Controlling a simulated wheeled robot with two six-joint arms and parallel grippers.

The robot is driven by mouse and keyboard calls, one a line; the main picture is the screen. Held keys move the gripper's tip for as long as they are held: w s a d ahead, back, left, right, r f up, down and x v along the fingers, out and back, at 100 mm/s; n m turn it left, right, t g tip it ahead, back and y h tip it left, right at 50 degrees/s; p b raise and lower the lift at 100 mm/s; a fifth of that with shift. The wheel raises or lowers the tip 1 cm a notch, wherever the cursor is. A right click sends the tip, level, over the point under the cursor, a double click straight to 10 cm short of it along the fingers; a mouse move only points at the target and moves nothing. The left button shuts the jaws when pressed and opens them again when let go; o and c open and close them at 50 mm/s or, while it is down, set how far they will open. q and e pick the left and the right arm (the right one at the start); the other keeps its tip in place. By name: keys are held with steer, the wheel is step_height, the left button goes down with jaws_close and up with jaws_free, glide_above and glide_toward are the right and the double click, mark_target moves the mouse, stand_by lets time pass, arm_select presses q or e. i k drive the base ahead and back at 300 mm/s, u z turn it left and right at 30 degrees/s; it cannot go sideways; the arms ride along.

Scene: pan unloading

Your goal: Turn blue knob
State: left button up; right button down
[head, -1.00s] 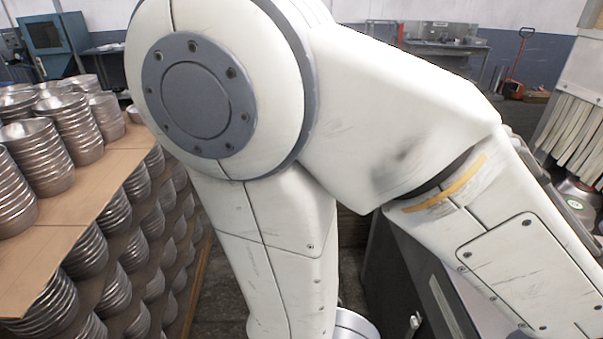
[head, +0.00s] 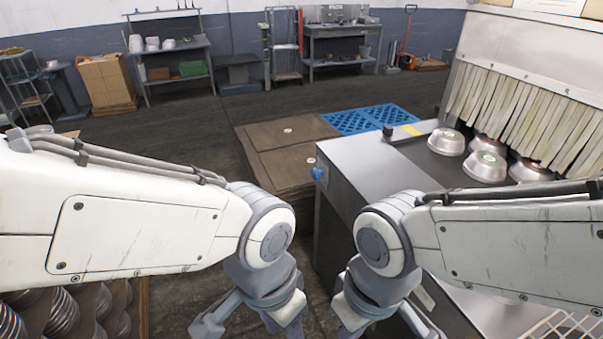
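My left gripper (head: 250,327) hangs at the bottom of the head view, below and left of the knob. Its fingers are spread apart with nothing visible between them; the tips are partly cut off by the frame edge. My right gripper (head: 383,327) hangs at the bottom, below and right of the knob, in front of the machine's side. Its fingers are also spread, tips partly cut off. Both grippers are apart from the knob.
Several upturned metal pans (head: 484,167) lie on the machine's dark belt before a strip curtain (head: 530,120). A brown covered stack (head: 285,148) and a blue pallet (head: 370,118) stand behind the knob. Stacked pans (head: 50,312) are at the lower left. Open floor lies beyond.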

mark_target(317, 175)
steer(key=u, duration=0.05)
steer(key=k, duration=0.3)
steer(key=u, duration=0.7)
steer(key=i, duration=1.55)
steer(key=z, duration=0.5)
